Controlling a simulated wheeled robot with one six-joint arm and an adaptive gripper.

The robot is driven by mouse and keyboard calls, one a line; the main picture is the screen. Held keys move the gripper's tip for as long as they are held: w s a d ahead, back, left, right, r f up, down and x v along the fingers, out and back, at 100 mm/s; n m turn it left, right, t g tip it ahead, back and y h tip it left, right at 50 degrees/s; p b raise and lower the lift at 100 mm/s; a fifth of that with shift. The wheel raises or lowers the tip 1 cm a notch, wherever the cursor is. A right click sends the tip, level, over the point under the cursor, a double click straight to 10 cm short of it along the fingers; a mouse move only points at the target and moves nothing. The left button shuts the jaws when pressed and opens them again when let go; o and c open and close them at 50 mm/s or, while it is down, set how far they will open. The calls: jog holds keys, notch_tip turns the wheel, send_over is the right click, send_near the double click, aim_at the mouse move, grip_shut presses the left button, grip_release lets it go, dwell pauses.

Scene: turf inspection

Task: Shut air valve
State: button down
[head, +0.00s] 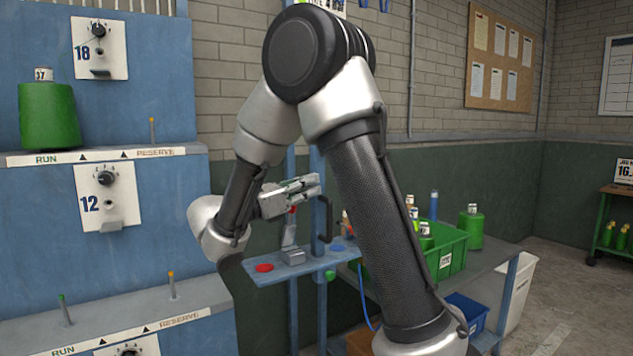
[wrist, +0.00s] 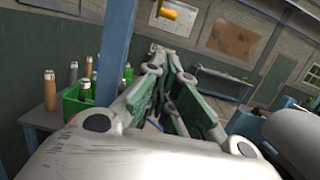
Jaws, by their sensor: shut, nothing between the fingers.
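My gripper (head: 312,184) is shut and empty, held beside the upright blue post (head: 319,165) above a small blue shelf. The wrist view shows its fingers (wrist: 172,58) drawn together, pointing away from the camera. I cannot pick out the air valve for certain. A yellow-orange fitting (wrist: 178,15) shows at the top of the wrist view, near the blue post and beyond the fingers; it may be the valve or its handle. I cannot tell its setting. I cannot tell whether my gripper touches anything.
The small shelf (head: 300,268) carries a red disc (head: 264,267), a blue disc (head: 337,247) and a grey device (head: 292,254). A green crate (head: 447,258) with bobbins stands on a table at right. A blue machine (head: 140,200) fills the left. Floor at far right is open.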

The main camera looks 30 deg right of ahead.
jog(key=d+r, duration=0.4)
jog(key=d, duration=0.6)
jog(key=shift+w+r, duration=0.15)
jog(key=shift+r, duration=0.2)
jog(key=shift+d+r, duration=0.5)
jog(key=shift+r, duration=0.25)
